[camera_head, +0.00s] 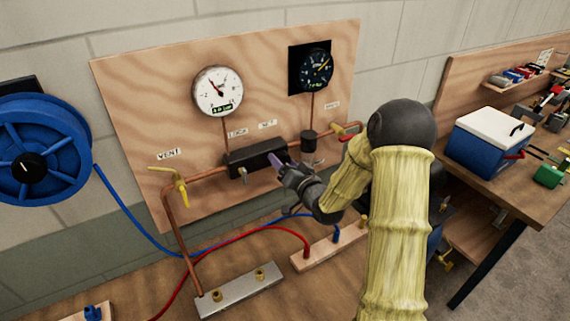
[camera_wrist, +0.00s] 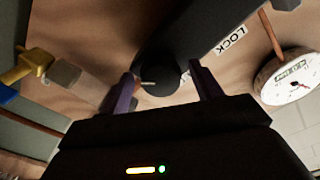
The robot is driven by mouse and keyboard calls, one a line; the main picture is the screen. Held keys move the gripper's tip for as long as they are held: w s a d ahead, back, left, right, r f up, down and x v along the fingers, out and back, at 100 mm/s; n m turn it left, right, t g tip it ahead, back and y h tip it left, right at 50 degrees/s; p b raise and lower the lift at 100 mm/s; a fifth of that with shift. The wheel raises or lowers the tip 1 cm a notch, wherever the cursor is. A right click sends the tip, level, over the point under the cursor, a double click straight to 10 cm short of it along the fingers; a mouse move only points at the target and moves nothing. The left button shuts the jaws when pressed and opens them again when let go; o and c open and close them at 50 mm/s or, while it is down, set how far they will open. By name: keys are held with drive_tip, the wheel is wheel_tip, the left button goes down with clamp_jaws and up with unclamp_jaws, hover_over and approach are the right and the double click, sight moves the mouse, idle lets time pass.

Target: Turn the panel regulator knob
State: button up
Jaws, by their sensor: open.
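The regulator is a black block (camera_head: 255,158) in the copper pipe on the wooden panel (camera_head: 140,100), under the LOCK and SET labels. In the wrist view its round black knob (camera_wrist: 163,72) shows, with a pale line on its lower left. My gripper (camera_head: 276,162) is at the right part of the block in the head view, hiding what lies behind it. In the wrist view my gripper (camera_wrist: 164,88) is open, with one purple finger on each side of the knob. A gap shows at each side; I cannot tell whether either finger touches.
A white gauge (camera_head: 218,91) and a dark gauge (camera_head: 316,69) are above. A yellow vent valve (camera_head: 182,190) is left, and a black cylinder (camera_head: 308,141) is close right of my gripper. Red and blue hoses cross the bench below. A cooler (camera_head: 485,150) stands right.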

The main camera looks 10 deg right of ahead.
drive_tip(key=b+v, duration=0.6)
drive_tip(key=v, duration=0.6)
drive_tip(key=shift+b, duration=0.4)
drive_tip(key=shift+d+f+b, duration=0.1)
drive_tip(key=shift+b, duration=0.35)
drive_tip(key=shift+s+b, duration=0.1)
drive_tip(key=shift+b, duration=0.3)
drive_tip(key=b, duration=0.2)
drive_tip(key=shift+s+d+b, duration=0.15)
drive_tip(key=shift+s+b, duration=0.15)
drive_tip(key=shift+b, duration=0.05)
drive_tip(key=b+v, duration=0.4)
drive_tip(key=shift+s+b, duration=0.3)
drive_tip(key=shift+b, duration=0.1)
